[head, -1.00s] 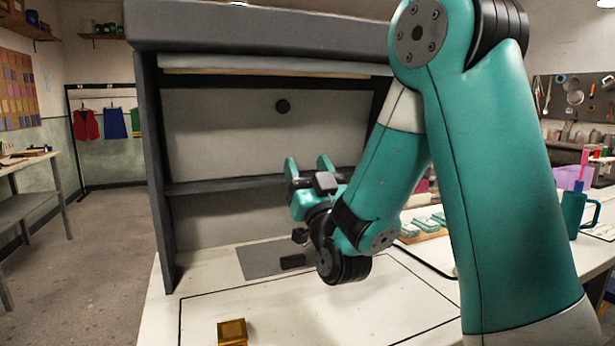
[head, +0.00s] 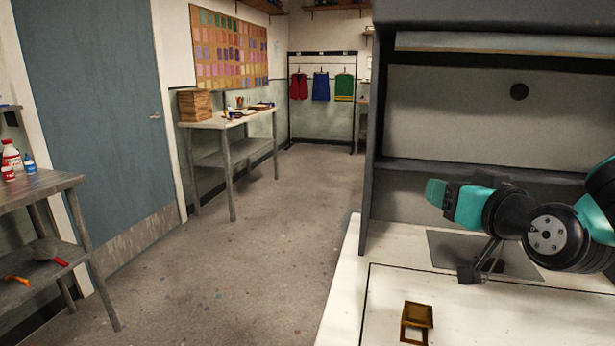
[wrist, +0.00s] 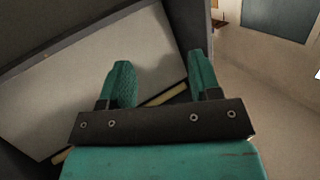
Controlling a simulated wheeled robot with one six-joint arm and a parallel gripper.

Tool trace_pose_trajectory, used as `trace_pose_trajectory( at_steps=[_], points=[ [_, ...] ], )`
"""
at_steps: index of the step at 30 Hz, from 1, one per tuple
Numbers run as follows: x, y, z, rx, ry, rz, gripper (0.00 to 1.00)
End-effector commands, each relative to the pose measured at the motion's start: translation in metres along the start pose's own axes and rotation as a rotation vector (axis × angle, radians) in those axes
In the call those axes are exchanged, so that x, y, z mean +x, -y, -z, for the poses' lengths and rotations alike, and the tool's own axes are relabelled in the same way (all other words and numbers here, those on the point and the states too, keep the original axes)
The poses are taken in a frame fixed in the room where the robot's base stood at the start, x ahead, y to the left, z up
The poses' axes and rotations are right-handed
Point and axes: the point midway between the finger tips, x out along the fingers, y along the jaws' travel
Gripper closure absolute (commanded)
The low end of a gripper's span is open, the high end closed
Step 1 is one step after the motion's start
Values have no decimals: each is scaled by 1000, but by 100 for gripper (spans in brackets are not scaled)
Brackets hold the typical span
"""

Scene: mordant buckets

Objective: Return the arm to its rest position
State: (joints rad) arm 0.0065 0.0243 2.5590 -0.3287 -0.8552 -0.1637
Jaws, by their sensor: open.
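My gripper (head: 436,193) is at the right of the head view, in front of the grey hood, above the white worktop. Its teal fingers point left. In the wrist view, the two fingers of my gripper (wrist: 160,82) stand apart with nothing between them, so it is open and empty. My arm's black and teal wrist links run off the right edge of the head view. The upper arm is out of that view.
The grey hood (head: 478,22) stands over the worktop (head: 345,290).

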Motion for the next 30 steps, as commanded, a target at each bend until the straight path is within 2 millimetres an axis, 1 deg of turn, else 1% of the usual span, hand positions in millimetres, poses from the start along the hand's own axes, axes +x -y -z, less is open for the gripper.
trace_pose_trajectory(
  at_steps=[1,3,5,6,8,9,11,12,15,18,19,21,23,30],
  points=[
    [-7,21,-2,11,101,60,43],
    [-19,46,-15,19,256,137,43],
    [-35,67,-26,20,391,201,43],
    [-48,79,-33,14,482,240,43],
    [-70,96,-42,1,618,296,43],
    [-86,106,-47,-14,709,332,43],
    [-112,116,-54,-39,839,376,43],
    [-129,121,-57,-59,918,402,43],
    [-166,128,-62,-109,1090,446,43],
    [-194,129,-64,-153,1207,472,43],
    [-199,129,-64,-162,1232,476,43],
    [-208,128,-64,-178,1272,482,43],
    [-212,128,-65,-184,1289,483,43],
    [-213,127,-65,-185,1295,483,43]
  ],
)
